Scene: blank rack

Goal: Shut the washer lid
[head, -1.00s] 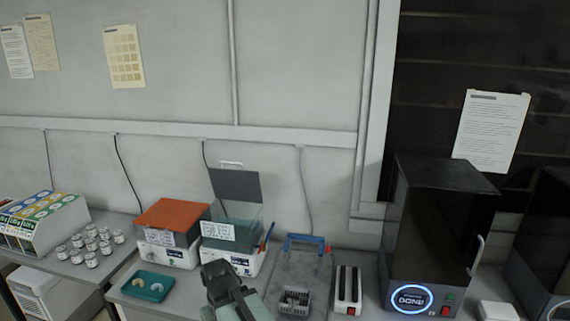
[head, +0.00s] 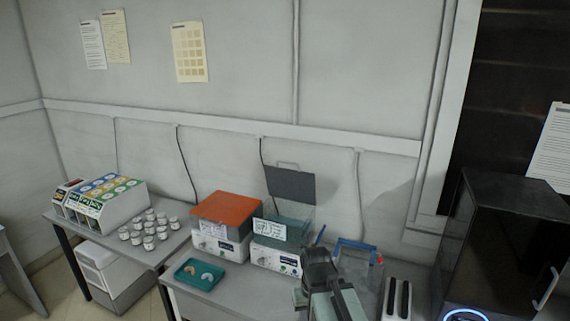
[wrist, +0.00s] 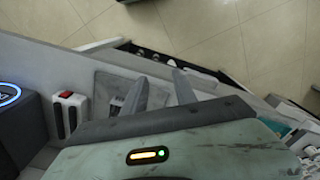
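The washer (head: 276,258) is a white box with a clear greenish tank and a label, on the bench in the head view. Its dark grey lid (head: 291,186) stands up open at the back, with a handle on its top edge. My gripper (head: 315,252) is in front of the bench's back area, just right of the washer in the picture, and hides part of what lies behind it. In the wrist view my gripper (wrist: 160,86) has its two grey fingers apart with nothing between them. The lid is not clearly visible in the wrist view.
An orange-lidded box (head: 226,207) stands close left of the washer. A teal tray (head: 200,273) lies in front of it. A blue-handled caddy (head: 356,247) and a two-slot device (head: 396,299) stand to the right. Several small jars (head: 149,228) stand further left.

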